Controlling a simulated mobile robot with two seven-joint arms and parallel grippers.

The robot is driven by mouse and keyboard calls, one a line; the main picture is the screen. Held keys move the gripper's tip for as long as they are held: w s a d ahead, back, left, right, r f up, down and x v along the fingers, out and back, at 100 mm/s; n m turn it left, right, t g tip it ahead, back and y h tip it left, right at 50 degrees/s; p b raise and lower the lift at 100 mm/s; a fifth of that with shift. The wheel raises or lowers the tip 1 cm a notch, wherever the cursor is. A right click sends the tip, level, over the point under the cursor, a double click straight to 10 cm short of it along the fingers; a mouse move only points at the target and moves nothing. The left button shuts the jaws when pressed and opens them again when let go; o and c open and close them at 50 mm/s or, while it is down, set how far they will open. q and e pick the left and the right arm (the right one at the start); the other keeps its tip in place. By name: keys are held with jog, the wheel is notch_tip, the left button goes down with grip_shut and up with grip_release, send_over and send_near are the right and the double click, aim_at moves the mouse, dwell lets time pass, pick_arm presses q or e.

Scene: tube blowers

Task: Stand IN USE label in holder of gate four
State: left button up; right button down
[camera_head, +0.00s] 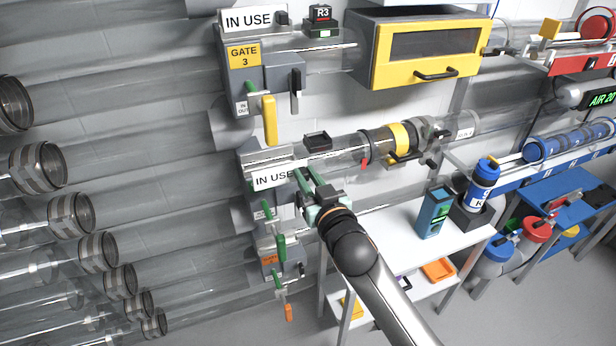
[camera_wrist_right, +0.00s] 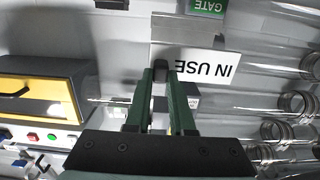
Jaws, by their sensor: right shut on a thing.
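A white IN USE label (camera_head: 272,178) is in front of the upper part of the gate unit below gate 3. My right gripper (camera_head: 311,186) is shut on the dark grip at the label's right end. In the right wrist view the label (camera_wrist_right: 207,66) appears upside down beside the green fingertips (camera_wrist_right: 161,76). A green GATE sign (camera_wrist_right: 207,7) shows there at the top edge; its number is cut off. The label covers part of the unit, and I cannot tell whether its lower edge sits in a holder. My left gripper is not in view.
Another IN USE label (camera_head: 248,20) stands on top of the GATE 3 unit (camera_head: 243,56). A yellow-fronted cabinet (camera_head: 430,52) is at upper right, and clear tubes run across the wall. A white table (camera_head: 405,238) holds a teal box (camera_head: 434,213) and a blue canister (camera_head: 481,186).

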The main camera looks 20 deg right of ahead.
aim_at(301, 167)
jog(key=w, duration=0.4)
jog(key=shift+w+a+b, duration=0.1)
jog(key=shift+w+b, duration=0.1)
jog(key=shift+b, duration=0.1)
jog(key=shift+w+a+f+b, duration=0.1)
jog(key=shift+w+f+b, duration=0.45)
jog(key=shift+w, duration=0.45)
jog(key=shift+w+f+b, duration=0.4)
jog(key=shift+w+b, duration=0.2)
jog(key=shift+w, duration=0.45)
jog(key=shift+w+a+f+b, duration=0.1)
jog(key=shift+w+f+b, duration=0.45)
jog(key=shift+w, duration=0.45)
jog(key=shift+f, duration=0.4)
jog(key=c, duration=0.7)
grip_release()
jog(key=shift+r, duration=0.1)
jog(key=s, duration=1.2)
jog(key=shift+s+d+r, duration=0.25)
jog(key=shift+s+d, duration=0.05)
jog(key=shift+d, duration=0.05)
